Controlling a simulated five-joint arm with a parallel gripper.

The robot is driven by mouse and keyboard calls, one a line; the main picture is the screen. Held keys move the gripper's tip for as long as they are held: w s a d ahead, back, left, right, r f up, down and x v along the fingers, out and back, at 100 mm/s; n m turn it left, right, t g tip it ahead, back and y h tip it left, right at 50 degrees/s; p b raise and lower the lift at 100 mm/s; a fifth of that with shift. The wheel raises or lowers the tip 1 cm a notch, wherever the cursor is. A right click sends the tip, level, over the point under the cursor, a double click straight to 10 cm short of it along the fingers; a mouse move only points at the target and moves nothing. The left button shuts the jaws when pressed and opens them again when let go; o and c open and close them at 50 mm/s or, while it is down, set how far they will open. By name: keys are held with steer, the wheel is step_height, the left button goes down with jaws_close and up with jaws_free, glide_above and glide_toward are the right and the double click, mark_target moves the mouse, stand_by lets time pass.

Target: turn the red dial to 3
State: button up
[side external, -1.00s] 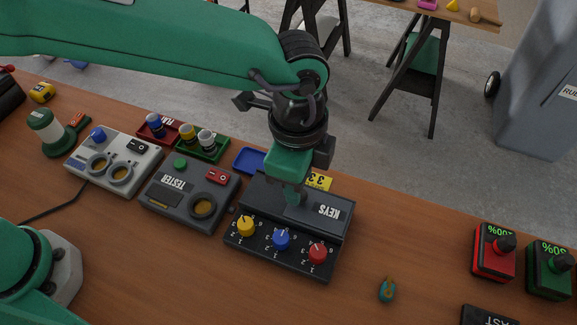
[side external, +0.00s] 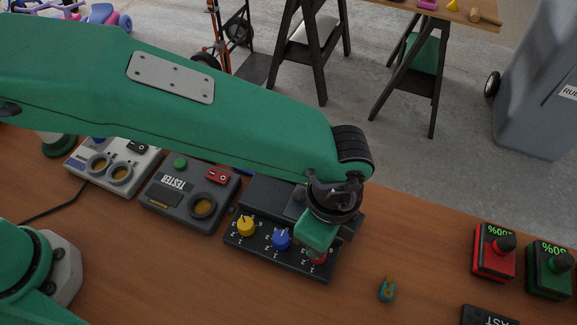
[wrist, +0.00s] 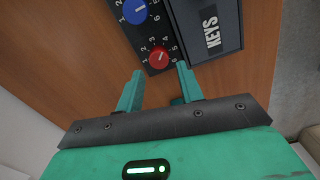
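The red dial (side external: 319,260) is at the right end of the dark key box (side external: 262,249). In the side view my gripper (side external: 315,247) is over it and hides much of it. In the wrist view the red dial (wrist: 159,57) shows whole, with numbers 1 to 6 around it and a pale pointer mark. I cannot tell for sure which number the mark faces. The two green fingers of my gripper (wrist: 159,80) are apart, with nothing between them. The dial lies just beyond the gap between the fingertips.
The blue dial (side external: 282,239) is right beside the red one, and the yellow dial (side external: 246,226) is at the box's other end. The tester box (side external: 190,192) stands to the left. A small teal and orange item (side external: 387,289) lies to the right, with bare bench around it.

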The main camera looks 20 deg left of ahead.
steer(key=shift+s+f, duration=0.1)
steer(key=shift+f, duration=2.4)
steer(key=c, duration=0.7)
